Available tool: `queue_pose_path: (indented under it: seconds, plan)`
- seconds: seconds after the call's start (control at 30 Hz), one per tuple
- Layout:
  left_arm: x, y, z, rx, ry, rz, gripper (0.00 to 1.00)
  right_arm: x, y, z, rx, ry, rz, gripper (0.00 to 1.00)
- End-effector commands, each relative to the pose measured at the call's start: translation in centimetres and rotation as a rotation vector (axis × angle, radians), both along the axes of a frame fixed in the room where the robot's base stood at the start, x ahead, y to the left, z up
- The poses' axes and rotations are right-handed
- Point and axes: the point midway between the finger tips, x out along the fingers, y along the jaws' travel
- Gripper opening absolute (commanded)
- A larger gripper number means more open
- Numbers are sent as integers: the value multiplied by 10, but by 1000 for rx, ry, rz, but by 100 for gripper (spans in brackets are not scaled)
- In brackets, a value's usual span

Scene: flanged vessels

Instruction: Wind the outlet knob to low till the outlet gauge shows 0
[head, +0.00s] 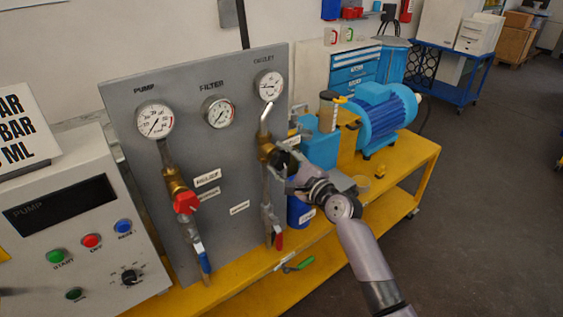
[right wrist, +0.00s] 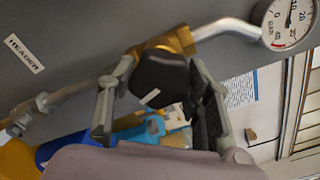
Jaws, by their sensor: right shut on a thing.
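The outlet gauge (head: 268,85) is a round white dial at the top right of the grey panel (head: 235,150). It also shows at the top right of the right wrist view (right wrist: 290,20); its exact reading is too small to tell. The black outlet knob (right wrist: 160,82) sits on a brass valve body (right wrist: 178,40) below that gauge. My right gripper (head: 286,163) reaches it from the right and is shut on it, with one finger on each side in the right wrist view (right wrist: 162,88). In the head view the gripper partly hides the knob. My left gripper is not in view.
The pump gauge (head: 155,120) and filter gauge (head: 218,112) are left of the outlet gauge. A red knob (head: 186,202) is on the pump line. A blue motor (head: 380,112) stands on the yellow bench (head: 408,158).

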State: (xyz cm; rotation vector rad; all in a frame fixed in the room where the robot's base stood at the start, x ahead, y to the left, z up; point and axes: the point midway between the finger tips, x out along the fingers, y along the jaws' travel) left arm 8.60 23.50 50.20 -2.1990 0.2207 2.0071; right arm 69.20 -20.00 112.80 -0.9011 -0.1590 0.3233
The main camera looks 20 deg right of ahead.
Motion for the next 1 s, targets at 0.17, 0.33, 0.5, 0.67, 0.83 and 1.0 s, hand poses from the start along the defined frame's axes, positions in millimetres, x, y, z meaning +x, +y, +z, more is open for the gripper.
queue_pose_path:
  seconds: [0.17,0.33,0.5,0.67,0.83,1.0]
  plan:
    - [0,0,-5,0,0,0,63,0,0,-2,-162,-56,2,18]
    - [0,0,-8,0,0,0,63,0,0,-1,-313,-111,2,18]
    - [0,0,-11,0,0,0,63,0,-1,-1,-464,-166,2,18]
    - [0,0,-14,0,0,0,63,0,0,-1,-607,-218,3,18]
    - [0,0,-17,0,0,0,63,0,0,-1,-760,-272,3,18]
    - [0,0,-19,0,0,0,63,0,0,0,-912,-327,4,18]
